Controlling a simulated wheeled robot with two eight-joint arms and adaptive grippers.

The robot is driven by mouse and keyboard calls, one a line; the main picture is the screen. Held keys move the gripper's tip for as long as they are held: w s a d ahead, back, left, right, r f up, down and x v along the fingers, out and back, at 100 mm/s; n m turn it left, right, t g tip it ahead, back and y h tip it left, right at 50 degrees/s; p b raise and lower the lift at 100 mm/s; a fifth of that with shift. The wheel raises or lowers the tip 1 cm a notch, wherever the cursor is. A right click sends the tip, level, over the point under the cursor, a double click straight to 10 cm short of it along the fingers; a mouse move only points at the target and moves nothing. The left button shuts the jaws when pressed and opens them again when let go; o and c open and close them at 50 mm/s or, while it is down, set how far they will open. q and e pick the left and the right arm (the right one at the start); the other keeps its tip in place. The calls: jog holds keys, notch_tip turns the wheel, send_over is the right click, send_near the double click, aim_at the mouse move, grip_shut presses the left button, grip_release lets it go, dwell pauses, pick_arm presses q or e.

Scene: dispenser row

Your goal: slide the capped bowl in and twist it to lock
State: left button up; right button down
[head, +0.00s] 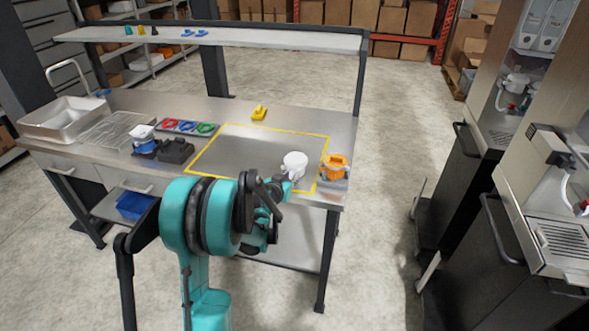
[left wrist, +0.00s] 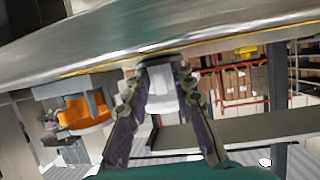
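The white capped bowl (head: 294,163) stands near the front right corner of the yellow-outlined area on the steel table. My left gripper (head: 284,186) is at its near side, low by the table's front edge. In the left wrist view the table appears at the top, and the two fingers of my left gripper (left wrist: 161,82) stand apart on either side of a white part of the bowl (left wrist: 160,92). A small gap seems to show beside it; contact at the tips is unclear. The right gripper is not in view.
An orange piece on a grey base (head: 335,168) stands just right of the bowl, also in the left wrist view (left wrist: 85,112). A yellow piece (head: 259,113) lies behind. Dispensers (head: 560,185) stand at the far right. The outlined area's middle is clear.

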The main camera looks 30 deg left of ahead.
pick_arm(q)
grip_shut()
jog(key=shift+r, duration=0.1)
